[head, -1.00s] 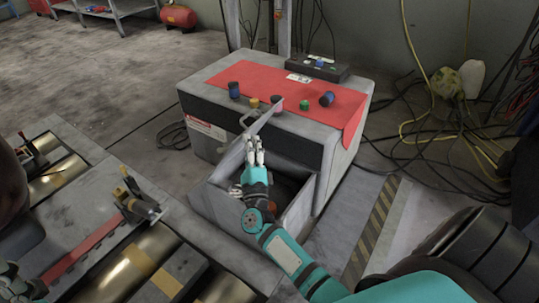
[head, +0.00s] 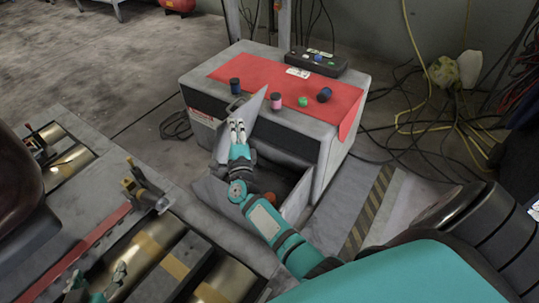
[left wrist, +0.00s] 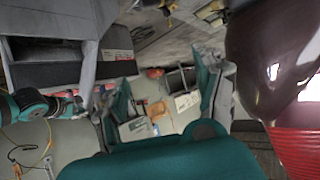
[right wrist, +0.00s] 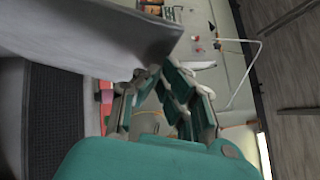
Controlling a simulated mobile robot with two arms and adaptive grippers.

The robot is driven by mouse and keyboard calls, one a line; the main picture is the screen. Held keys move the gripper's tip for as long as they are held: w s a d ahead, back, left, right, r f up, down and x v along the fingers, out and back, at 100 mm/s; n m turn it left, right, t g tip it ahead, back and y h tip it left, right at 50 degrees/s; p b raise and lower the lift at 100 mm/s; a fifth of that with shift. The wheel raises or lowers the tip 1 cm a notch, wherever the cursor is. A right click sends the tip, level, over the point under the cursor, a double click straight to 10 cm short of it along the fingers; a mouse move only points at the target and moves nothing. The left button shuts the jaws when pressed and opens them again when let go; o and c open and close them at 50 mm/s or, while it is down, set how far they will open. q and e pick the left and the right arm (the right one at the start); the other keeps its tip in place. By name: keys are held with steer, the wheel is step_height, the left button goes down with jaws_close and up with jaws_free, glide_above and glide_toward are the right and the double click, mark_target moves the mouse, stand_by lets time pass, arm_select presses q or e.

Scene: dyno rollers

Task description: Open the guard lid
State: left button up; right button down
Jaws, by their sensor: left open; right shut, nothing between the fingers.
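The guard lid (head: 250,112) looks like the flat grey panel standing tilted up at the front of the grey cabinet, above an open box (head: 213,196). My right gripper (head: 237,124) is shut and empty, its fingertips at the lid's lower part; whether they touch it is unclear. In the right wrist view a grey panel (right wrist: 95,35), likely the lid, is close beside the shut fingers (right wrist: 158,78). My left gripper (head: 112,280) is at the bottom left of the head view, far from the lid. In the left wrist view its fingers (left wrist: 160,105) are open and empty.
A red mat (head: 335,98) on the cabinet top holds a dark blue spool (head: 235,86), a pink spool (head: 277,101) and other small items. A black control box (head: 318,62) stands behind. Rollers (head: 140,255) with clamps lie at left. Cables (head: 435,130) litter the floor at right.

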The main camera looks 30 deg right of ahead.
arm_select(q)
steer(key=s+a+f+g+y+p, duration=0.1)
steer(key=s+a+f+g, duration=0.1)
steer(key=s, duration=0.4)
steer(key=s+a+f+g+y+p, duration=0.1)
steer(key=s+a+f+g, duration=0.1)
steer(key=s+f+g, duration=0.2)
steer(key=shift+s+g+p, duration=0.3)
steer(key=shift+s+g, duration=0.7)
steer(key=shift+s, duration=0.25)
arm_select(e)
steer(key=shift+w+a+r+n+y, duration=0.15)
steer(key=shift+w+a+r+n, duration=0.1)
steer(key=shift+w+r, duration=0.4)
steer(key=shift+w+a+r+n+y, duration=0.15)
steer(key=shift+w+a+r, duration=0.05)
steer(key=shift+w+r, duration=0.4)
arm_select(q)
steer(key=shift+a+f, duration=0.1)
steer(key=shift+f, duration=0.05)
arm_select(e)
steer(key=shift+f, duration=0.1)
